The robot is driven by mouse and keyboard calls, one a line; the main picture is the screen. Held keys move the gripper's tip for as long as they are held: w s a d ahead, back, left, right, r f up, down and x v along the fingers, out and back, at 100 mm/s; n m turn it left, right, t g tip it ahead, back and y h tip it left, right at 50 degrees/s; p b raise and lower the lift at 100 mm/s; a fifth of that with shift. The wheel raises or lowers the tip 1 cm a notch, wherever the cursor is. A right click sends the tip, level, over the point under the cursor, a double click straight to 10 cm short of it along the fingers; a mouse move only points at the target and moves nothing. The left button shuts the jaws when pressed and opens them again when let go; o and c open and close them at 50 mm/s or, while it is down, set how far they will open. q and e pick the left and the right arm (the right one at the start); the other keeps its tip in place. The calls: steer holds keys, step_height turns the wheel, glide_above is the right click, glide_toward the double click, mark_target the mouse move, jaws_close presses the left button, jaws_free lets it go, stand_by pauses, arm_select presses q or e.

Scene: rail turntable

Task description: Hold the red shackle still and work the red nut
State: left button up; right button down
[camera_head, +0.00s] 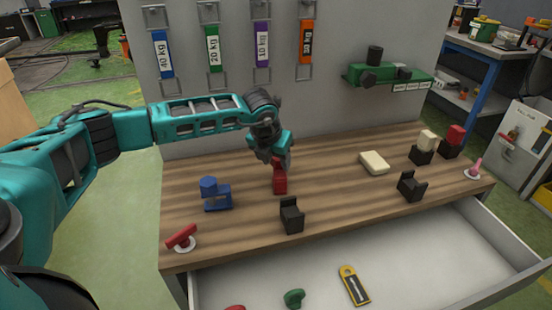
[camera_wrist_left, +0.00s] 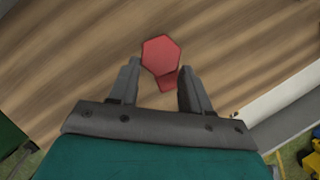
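A red shackle (camera_head: 280,186) stands on the wooden bench, near the middle. Its red nut appears as a hexagon in the left wrist view (camera_wrist_left: 161,53), with part of the red shackle (camera_wrist_left: 168,80) showing below it. My left gripper (camera_head: 281,162) points down from above onto this red piece and hides its top in the head view. In the left wrist view the two fingers (camera_wrist_left: 159,80) are apart, with the red hexagon between and just beyond their tips. I cannot tell whether either finger touches it. My right gripper is not in view.
A blue shackle-like piece (camera_head: 214,196) stands left of the red one. Black holders (camera_head: 291,217) (camera_head: 411,187) stand in front and to the right. A red handle (camera_head: 181,237) lies at the front left. A drawer (camera_head: 419,254) is open below the bench.

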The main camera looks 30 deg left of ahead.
arm_select(q)
steer(key=c, duration=0.7)
steer(key=n, duration=0.1)
steer(key=d+n+y, duration=0.1)
steer(key=n, duration=0.1)
steer(key=shift+w+n+b, duration=0.15)
steer(key=shift+n+b, duration=0.15)
steer(key=shift+c, duration=0.2)
steer(key=shift+w+d+n+g+y, duration=0.1)
steer(key=shift+n+g+y, duration=0.4)
steer(key=shift+n, duration=0.8)
steer(key=n, duration=0.1)
steer(key=n+b, duration=0.1)
steer(key=shift+w+d+f+n+g+y, duration=0.1)
steer(key=shift+w+d+n+g+y, duration=0.2)
steer(key=shift+y, duration=0.1)
steer(key=n, duration=0.1)
steer(key=n+g, duration=0.1)
steer(key=n, duration=0.1)
steer(key=shift+w+d+y, duration=0.15)
steer(key=shift+w+y, duration=0.05)
steer(key=shift+y, duration=0.1)
steer(key=shift+b, duration=0.3)
